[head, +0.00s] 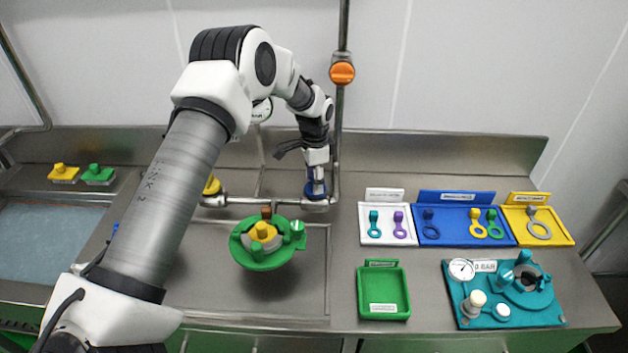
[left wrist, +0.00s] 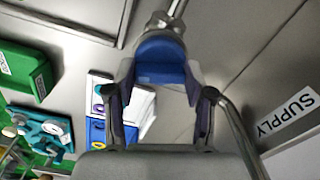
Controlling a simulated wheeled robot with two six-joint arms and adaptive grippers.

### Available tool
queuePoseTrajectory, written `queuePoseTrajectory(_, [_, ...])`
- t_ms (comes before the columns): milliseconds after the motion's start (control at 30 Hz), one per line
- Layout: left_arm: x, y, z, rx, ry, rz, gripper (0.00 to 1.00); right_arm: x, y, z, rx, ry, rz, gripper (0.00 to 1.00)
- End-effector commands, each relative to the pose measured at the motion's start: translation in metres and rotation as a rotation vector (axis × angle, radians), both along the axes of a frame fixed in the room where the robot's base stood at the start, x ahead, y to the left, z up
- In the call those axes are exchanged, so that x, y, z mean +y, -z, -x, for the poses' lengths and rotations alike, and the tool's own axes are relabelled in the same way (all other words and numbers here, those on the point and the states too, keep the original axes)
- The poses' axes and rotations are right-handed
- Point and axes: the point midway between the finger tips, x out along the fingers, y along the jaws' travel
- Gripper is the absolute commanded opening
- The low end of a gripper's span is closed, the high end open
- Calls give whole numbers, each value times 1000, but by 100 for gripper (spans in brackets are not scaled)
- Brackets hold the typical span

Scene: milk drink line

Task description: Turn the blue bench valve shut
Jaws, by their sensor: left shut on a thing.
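The blue bench valve (head: 316,190) sits on the metal pipe behind the sink basin. My left gripper (head: 316,178) comes down over it from above and is shut on its blue handle. In the left wrist view the blue valve handle (left wrist: 162,62) lies between the two fingers of my left gripper (left wrist: 160,82), with the pipe beyond it. The gripper covers part of the handle in the head view, and I cannot tell how far it is turned. My right gripper is in neither view.
An orange valve (head: 342,72) is on the upright pipe. A yellow valve (head: 212,186) is left on the bench pipe. A green round fitting (head: 262,262) is over the basin. A green tray (head: 384,308), tag trays and a teal gauge board (head: 470,318) stand right.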

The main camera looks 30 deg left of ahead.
Motion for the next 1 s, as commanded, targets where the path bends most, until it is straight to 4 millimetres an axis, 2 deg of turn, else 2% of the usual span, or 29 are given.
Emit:
queuePoseTrajectory(200, [-1, 4, 2, 7, 171, 2, 18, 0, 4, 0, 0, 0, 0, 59])
queuePoseTrajectory(433, [-1, 4, 2, 8, 293, 3, 18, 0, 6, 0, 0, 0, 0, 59])
queuePoseTrajectory(1000, [-2, 4, 3, 9, 356, 3, 18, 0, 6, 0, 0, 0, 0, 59])
